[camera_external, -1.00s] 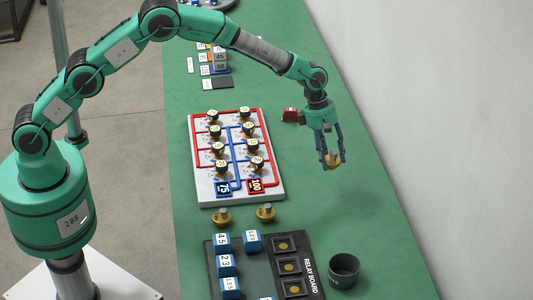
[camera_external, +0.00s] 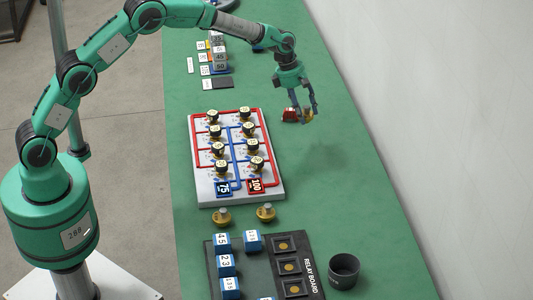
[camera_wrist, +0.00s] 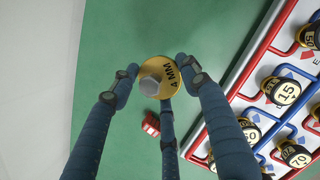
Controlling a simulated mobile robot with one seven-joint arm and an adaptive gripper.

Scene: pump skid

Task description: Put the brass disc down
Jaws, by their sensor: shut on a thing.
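The brass disc (camera_external: 308,117) is between the fingers of my gripper (camera_external: 305,113), off the right side of the white piping board. In the wrist view the disc (camera_wrist: 173,72) is yellow, marked "4 MM", with a grey stub on it. My three fingers (camera_wrist: 158,82) are shut around it there. Green table shows around it. I cannot tell whether the disc touches the table.
A small red block (camera_external: 289,115) is just left of the disc; in the wrist view it (camera_wrist: 151,124) is below it. The white piping board (camera_external: 268,185) with several gauges stands nearby. Green table to the right is clear.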

